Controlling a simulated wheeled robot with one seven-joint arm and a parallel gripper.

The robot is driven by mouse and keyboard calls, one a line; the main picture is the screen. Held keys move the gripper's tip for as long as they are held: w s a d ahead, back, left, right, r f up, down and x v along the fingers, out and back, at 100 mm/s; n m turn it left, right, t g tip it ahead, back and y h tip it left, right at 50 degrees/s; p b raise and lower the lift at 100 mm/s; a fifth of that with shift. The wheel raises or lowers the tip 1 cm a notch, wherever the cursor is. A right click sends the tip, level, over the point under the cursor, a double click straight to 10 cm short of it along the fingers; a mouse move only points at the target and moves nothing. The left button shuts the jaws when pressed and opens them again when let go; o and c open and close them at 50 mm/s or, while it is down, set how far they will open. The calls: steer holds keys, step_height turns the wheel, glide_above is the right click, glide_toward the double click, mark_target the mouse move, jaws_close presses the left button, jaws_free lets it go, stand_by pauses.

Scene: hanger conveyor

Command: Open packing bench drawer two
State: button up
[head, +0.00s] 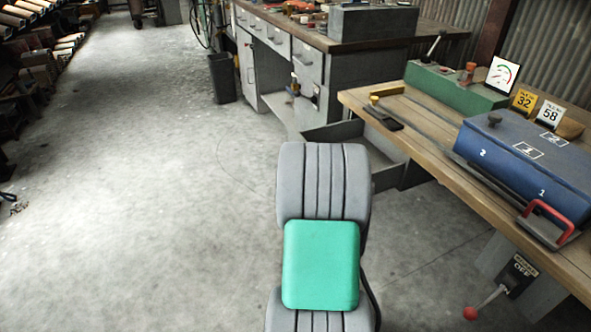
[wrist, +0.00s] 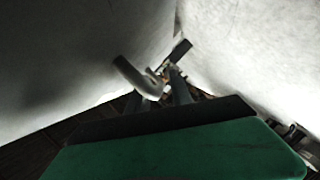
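The wooden-topped bench (head: 420,125) stands at the right. In the head view my arm hides my gripper. In the wrist view the green and black gripper body fills the bottom, with narrow grey and dark parts (wrist: 165,80) beyond it. A pale curved piece (wrist: 130,75), perhaps a handle, shows beside them against a pale surface. I cannot tell finger spacing or contact.
On the bench are a blue lidded machine (head: 525,155) with a red handle, a green box (head: 455,88) and number cards. A red-knobbed lever (head: 470,312) hangs below. A grey cabinet (head: 320,75) with several drawers stands behind.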

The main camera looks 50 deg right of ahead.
steer(key=shift+o, duration=0.4)
steer(key=shift+a+r, duration=0.1)
steer(key=p+v, duration=0.1)
steer(key=v, duration=0.6)
steer(key=shift+s+a, duration=0.15)
steer(key=shift+s, duration=0.1)
